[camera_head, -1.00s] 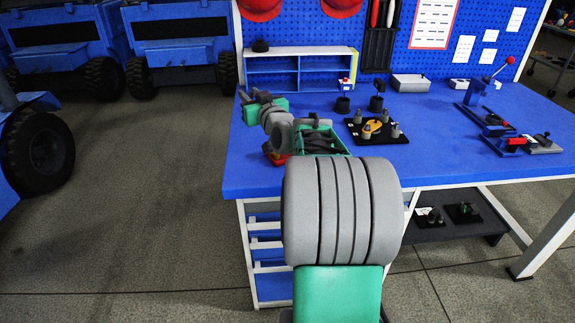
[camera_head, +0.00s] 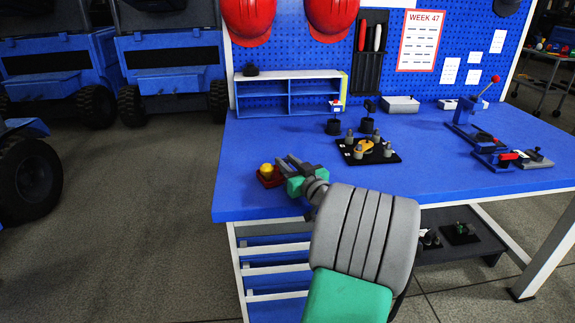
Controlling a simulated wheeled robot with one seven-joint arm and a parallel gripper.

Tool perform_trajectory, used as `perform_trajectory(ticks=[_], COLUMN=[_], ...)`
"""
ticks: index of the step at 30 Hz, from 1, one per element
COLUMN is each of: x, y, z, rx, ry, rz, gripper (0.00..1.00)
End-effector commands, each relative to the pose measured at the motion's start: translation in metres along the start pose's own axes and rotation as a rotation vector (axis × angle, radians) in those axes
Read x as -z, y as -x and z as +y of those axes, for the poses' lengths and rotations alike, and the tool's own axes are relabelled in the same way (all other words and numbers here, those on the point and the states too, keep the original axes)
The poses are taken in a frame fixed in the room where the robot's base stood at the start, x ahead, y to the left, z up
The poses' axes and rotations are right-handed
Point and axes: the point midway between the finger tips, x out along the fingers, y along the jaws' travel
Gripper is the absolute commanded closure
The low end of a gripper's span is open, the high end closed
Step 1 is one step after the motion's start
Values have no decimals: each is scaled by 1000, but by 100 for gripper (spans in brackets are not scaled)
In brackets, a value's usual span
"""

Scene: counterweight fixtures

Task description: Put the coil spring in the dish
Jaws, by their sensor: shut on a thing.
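My gripper (camera_head: 286,160) reaches over the left part of the blue workbench (camera_head: 440,180), with its fingers pointing up and left. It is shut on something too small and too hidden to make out. I cannot pick out the coil spring in this view. I cannot tell for sure which thing is the dish; a light grey, low open container (camera_head: 401,104) stands at the back of the bench. My grey and green arm covers the bench's near left edge.
A red block with a yellow top (camera_head: 267,171) sits just left of my gripper. A lever press (camera_head: 474,112) is at right. The bench's middle right is clear.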

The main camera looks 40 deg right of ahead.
Motion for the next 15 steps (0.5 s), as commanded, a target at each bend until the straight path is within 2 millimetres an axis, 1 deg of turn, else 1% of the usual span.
perform_trajectory(ticks=[3, 7, 8, 10, 15], x=[1, -3, -1, -1, -1], y=[0, 0, 0, 0, 0], z=[0, 0, 0, 0, 0], rx=[0, 0, 0, 0, 0], ry=[0, 1, 0, 0, 0], rz=[0, 0, 0, 0, 0], gripper=[100, 100, 72, 67, 66])
